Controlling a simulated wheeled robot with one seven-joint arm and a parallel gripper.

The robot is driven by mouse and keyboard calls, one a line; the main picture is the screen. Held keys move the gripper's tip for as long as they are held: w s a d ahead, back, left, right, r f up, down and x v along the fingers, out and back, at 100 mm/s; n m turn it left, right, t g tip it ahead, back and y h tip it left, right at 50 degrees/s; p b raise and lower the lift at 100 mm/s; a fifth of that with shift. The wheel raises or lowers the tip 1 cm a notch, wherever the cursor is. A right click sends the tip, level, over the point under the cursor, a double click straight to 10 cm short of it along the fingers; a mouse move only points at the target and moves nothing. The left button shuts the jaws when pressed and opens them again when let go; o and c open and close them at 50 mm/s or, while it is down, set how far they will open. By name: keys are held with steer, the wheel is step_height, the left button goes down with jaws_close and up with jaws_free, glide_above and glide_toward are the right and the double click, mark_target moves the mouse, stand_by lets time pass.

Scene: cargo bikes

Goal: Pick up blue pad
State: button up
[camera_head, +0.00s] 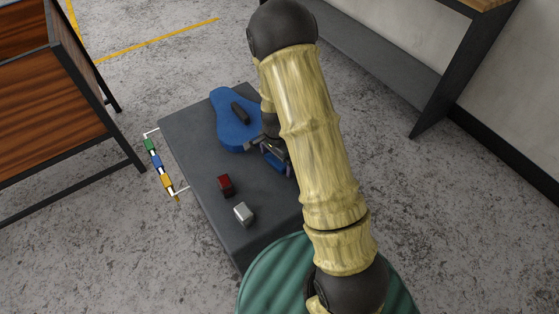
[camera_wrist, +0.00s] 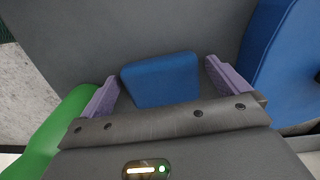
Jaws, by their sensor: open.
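The blue pad (camera_wrist: 160,80) is a small block with rounded corners, lying on a dark grey surface in the wrist view. My gripper (camera_wrist: 161,74) is open, with one purple finger on either side of the pad. Gaps show between the pad and the fingers, and the pad's near edge is hidden by the gripper body. In the head view my gripper (camera_head: 275,160) is low over the grey bench top, beside the large blue part. My arm and gripper hide much of that spot, so I cannot clearly separate the pad there.
The large blue saddle-shaped part (camera_head: 232,133) bears a dark piece (camera_head: 240,111). A red block (camera_head: 225,184) and a silver block (camera_head: 243,212) lie nearer on the bench (camera_head: 192,150). A green object (camera_wrist: 60,130) lies left in the wrist view. A wooden-shelved rack (camera_head: 50,130) stands left.

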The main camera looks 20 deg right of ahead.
mark_target(277, 160)
stand_by(0.4)
steer(key=c, duration=0.9)
steer(key=shift+r, duration=0.1)
step_height(277, 160, up, 10)
steer(key=p, duration=0.2)
